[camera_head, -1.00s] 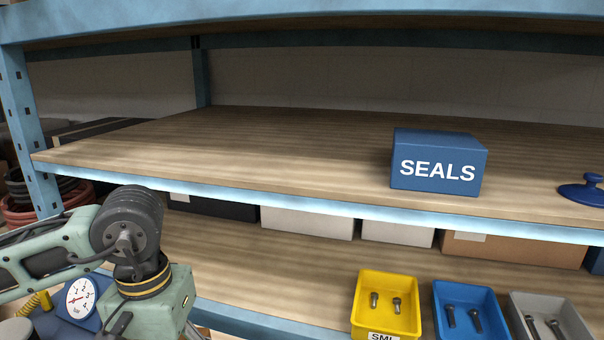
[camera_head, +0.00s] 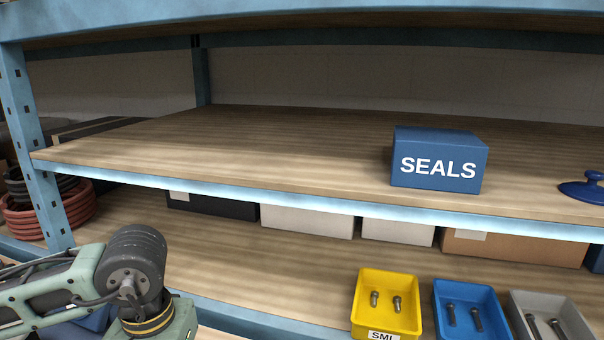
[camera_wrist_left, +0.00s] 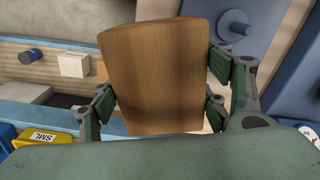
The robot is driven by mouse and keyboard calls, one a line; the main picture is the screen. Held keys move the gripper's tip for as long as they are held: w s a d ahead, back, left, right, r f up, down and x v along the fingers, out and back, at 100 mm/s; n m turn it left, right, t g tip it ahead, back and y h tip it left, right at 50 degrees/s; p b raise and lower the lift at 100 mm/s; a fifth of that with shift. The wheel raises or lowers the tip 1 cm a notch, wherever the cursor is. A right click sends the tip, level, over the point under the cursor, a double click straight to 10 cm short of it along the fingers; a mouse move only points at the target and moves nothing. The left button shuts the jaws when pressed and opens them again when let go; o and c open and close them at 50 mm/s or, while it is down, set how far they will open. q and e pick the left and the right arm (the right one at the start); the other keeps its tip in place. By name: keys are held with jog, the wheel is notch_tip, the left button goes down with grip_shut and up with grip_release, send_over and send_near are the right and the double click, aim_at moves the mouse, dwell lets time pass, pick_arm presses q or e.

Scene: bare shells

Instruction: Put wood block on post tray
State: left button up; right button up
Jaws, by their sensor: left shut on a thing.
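The wood block (camera_wrist_left: 155,75) is a brown, slightly tapered piece that fills the middle of the left wrist view. My left gripper (camera_wrist_left: 165,95) is shut on it, with green fingers pressed against its two sides. In the head view my left arm comes in at the lower left; its fingers and the block are below the picture's edge. I cannot make out a post tray for certain in either view. My right gripper does not show.
A blue SEALS box (camera_head: 438,160) and a blue knobbed object (camera_head: 585,190) stand on the upper shelf (camera_head: 250,150). On the lower shelf are yellow (camera_head: 386,305), blue (camera_head: 470,310) and grey (camera_head: 552,318) bins with bolts, and boxes behind. The upper shelf's left half is clear.

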pick_arm(q)
notch_tip(320, 180, down, 6)
jog(key=s+r, duration=0.1)
jog(key=s, duration=0.2)
notch_tip(320, 180, up, 13)
jog(key=p, duration=0.3)
jog(key=shift+w+r, duration=0.15)
notch_tip(320, 180, down, 14)
jog(key=b, duration=0.4)
notch_tip(320, 180, up, 13)
jog(key=p, duration=0.4)
jog(key=shift+d+r, duration=0.1)
jog(key=shift+f, duration=0.2)
notch_tip(320, 180, down, 13)
jog(key=b, duration=0.3)
notch_tip(320, 180, up, 14)
jog(key=p, duration=0.3)
jog(key=shift+r, duration=0.2)
notch_tip(320, 180, down, 14)
jog(key=b, duration=0.3)
jog(key=shift+r, duration=0.25)
notch_tip(320, 180, up, 13)
jog(key=p, duration=0.3)
jog(key=shift+r, duration=0.1)
notch_tip(320, 180, down, 14)
jog(key=b, duration=0.3)
jog(key=shift+f, duration=0.2)
